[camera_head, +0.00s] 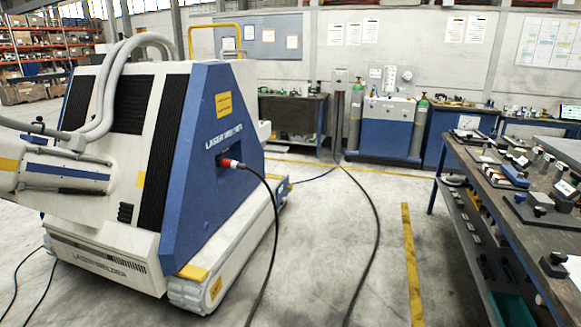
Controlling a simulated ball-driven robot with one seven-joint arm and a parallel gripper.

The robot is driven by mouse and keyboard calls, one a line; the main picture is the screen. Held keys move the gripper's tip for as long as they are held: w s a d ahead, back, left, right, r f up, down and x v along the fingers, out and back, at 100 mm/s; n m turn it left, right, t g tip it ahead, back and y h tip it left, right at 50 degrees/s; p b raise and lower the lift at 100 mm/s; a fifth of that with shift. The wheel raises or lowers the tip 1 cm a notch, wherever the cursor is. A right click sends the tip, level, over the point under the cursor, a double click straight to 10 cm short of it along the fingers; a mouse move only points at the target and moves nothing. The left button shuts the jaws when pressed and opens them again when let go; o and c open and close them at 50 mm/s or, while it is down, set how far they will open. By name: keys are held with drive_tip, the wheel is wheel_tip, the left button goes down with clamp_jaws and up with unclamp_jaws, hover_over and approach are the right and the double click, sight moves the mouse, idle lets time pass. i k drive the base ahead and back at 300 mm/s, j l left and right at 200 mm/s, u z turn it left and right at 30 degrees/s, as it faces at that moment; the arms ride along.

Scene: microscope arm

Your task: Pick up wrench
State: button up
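I cannot make out a wrench in the head view. Many small tools and fixtures lie on the dark-topped workbench (470,163) at the right, and they are too small to tell apart. My gripper is not in view.
A large white and blue laser welder (193,150) fills the left. A red plug (228,162) joins it to a black cable (275,215) that runs over the floor. Another cable (375,240) crosses the floor. Gas cylinders (418,127) stand at the back. Floor between the welder and workbench is mostly open.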

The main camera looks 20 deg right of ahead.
sight(550, 158)
drive_tip(key=i+l+z, duration=0.15)
drive_tip(key=i, duration=0.55)
drive_tip(key=i+l+z, duration=0.15)
drive_tip(key=i, duration=0.6)
drive_tip(key=i+j+z, duration=0.1)
drive_tip(key=i+z, duration=0.35)
drive_tip(key=i+j+z, duration=0.3)
drive_tip(key=i+z, duration=0.15)
drive_tip(key=i, duration=0.2)
drive_tip(key=i+z, duration=0.4)
drive_tip(key=i+j+z, duration=0.2)
drive_tip(key=z, duration=0.15)
drive_tip(key=i+j+z, duration=0.25)
drive_tip(key=z, duration=0.15)
drive_tip(key=i+j+z, duration=0.4)
drive_tip(key=k+l, duration=0.05)
drive_tip(key=k, duration=0.05)
